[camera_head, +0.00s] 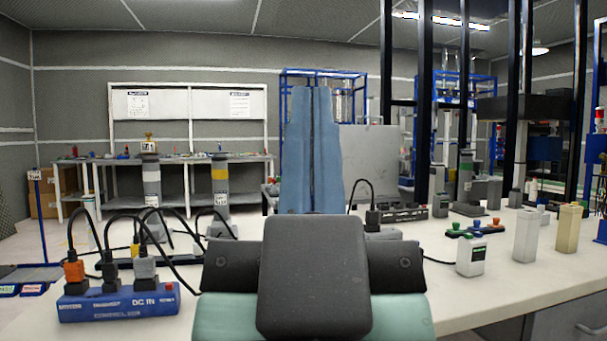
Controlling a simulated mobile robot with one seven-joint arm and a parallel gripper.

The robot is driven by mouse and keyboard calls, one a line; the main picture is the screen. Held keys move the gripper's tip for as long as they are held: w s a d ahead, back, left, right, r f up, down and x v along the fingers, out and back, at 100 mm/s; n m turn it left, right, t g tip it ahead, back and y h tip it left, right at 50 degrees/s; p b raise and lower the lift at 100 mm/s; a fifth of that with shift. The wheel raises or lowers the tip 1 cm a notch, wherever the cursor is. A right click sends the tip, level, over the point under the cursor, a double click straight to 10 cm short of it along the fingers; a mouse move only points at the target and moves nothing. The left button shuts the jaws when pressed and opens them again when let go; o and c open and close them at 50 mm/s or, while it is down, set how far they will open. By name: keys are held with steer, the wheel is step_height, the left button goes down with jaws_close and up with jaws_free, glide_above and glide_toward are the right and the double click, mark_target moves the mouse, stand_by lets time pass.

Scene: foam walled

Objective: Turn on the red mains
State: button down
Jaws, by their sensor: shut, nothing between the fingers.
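A blue power strip (118,303) marked "DC IN" lies on the white table at the lower left. A small red part (168,286) shows at its right end; I cannot tell whether it is a switch or its state. An orange plug (74,272), a black plug (109,267) and a grey plug (144,268) sit in the strip, with black cables rising from them. My own dark and teal arm parts fill the bottom middle, to the right of the strip. My gripper's fingers do not show.
More plugs and cables stand behind the blue strip. Black posts (424,100) rise at the back right. The right front table area is clear.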

step_height(320, 180, up, 41)
steer(key=p, duration=3.8)
steer(key=shift+r+p, duration=0.15)
steer(key=shift+p, duration=0.25)
